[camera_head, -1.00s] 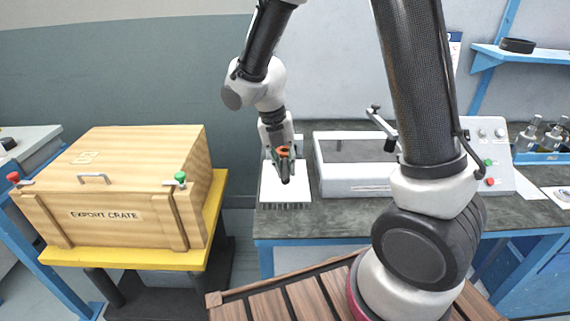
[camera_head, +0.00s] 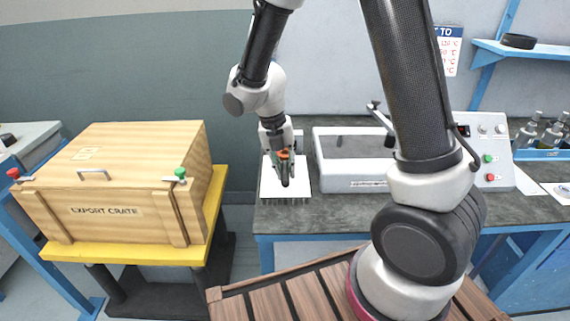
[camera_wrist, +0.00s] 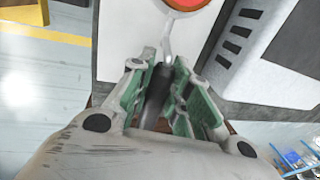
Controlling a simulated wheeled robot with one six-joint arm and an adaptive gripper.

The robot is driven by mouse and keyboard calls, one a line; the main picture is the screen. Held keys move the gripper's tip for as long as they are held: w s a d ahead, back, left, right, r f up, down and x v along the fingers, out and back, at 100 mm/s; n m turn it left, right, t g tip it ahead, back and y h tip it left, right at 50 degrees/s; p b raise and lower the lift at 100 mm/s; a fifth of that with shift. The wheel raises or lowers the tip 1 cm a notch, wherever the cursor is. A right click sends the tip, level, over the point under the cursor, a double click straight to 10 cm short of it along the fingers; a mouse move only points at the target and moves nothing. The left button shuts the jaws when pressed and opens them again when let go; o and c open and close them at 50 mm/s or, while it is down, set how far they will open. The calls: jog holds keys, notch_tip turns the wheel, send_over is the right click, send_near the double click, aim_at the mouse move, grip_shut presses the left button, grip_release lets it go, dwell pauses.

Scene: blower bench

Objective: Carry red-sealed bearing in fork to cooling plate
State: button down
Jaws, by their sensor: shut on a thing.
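My gripper (camera_head: 284,165) is shut on the dark handle of the fork (camera_wrist: 158,88), which sits between the green finger pads in the wrist view. The bearing (camera_wrist: 188,4) is at the fork's far end, a red-orange disc with a pale rim, cut off by the top edge. In the head view the bearing (camera_head: 282,153) is a small orange spot partly behind my gripper. The white cooling plate (camera_head: 268,186), with fins along its front, lies on the bench below my gripper. I cannot tell the gap between bearing and plate.
A white box with a dark window (camera_head: 350,187) stands just right of the plate. A control panel (camera_head: 490,160) with green and red buttons is further right. A wooden export crate (camera_head: 105,215) stands on a yellow-topped stand (camera_head: 212,225) at the left. A slatted wooden surface (camera_head: 265,300) is in front.

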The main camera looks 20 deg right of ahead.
jog(key=shift+f, duration=1.45)
jog(key=shift+f, duration=0.2)
jog(key=c, duration=1.3)
grip_release()
jog(key=shift+o, duration=0.2)
